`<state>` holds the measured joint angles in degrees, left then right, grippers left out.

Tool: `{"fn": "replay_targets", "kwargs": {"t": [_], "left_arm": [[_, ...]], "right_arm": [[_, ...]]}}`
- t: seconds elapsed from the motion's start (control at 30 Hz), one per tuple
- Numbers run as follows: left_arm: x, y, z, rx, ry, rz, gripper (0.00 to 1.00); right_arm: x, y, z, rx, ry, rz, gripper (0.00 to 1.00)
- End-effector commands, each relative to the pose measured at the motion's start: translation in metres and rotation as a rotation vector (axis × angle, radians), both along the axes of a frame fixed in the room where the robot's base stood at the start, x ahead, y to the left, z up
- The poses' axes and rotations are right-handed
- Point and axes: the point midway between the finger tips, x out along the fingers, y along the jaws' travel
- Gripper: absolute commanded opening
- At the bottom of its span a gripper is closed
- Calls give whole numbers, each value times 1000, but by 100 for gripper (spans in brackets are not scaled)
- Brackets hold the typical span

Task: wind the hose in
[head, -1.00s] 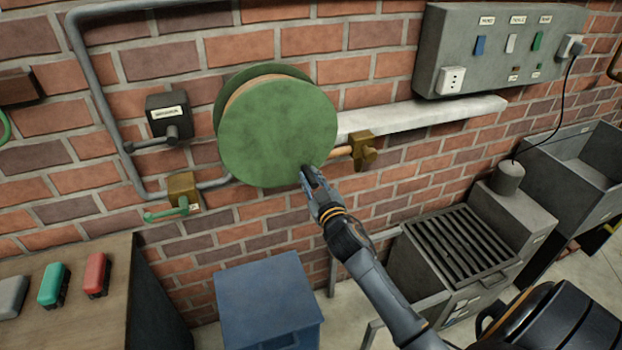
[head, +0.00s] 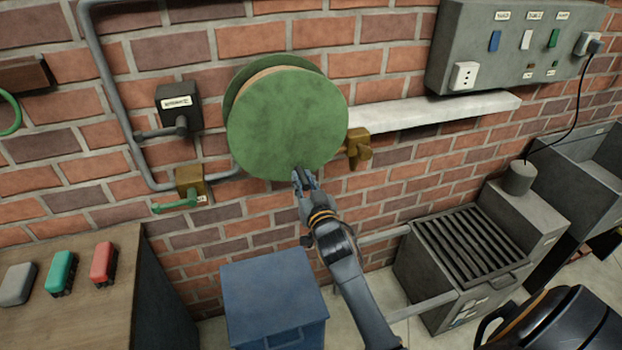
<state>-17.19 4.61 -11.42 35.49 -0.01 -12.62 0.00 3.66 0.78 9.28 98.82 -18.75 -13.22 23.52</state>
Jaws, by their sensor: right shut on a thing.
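The green hose reel (head: 285,120) is mounted on the brick wall, its round front disc facing me. A tan layer, which looks like the wound hose, shows at the rim between the two discs. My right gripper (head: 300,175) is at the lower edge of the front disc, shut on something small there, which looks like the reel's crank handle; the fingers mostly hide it. A brass fitting (head: 358,148) sits just right of the reel. My left gripper is not in view.
A blue box (head: 272,295) stands below the reel. A wooden bench (head: 95,325) with grey, green and red objects is at left. A grated unit (head: 460,250) stands at right. A valve with green lever (head: 188,182) is left of the reel.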

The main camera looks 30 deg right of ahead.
Motion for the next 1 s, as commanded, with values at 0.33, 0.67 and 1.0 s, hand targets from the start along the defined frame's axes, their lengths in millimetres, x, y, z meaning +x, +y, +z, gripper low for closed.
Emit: {"fn": "replay_targets", "kwargs": {"t": [0.33,0.67,1.0], "left_arm": [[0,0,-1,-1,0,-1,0],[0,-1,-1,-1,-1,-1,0],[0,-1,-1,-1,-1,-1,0]], "right_arm": [[3,13,-1,113,-26,0,0],[4,15,-1,124,-29,1,0],[3,14,-1,122,-28,1,43]]}}
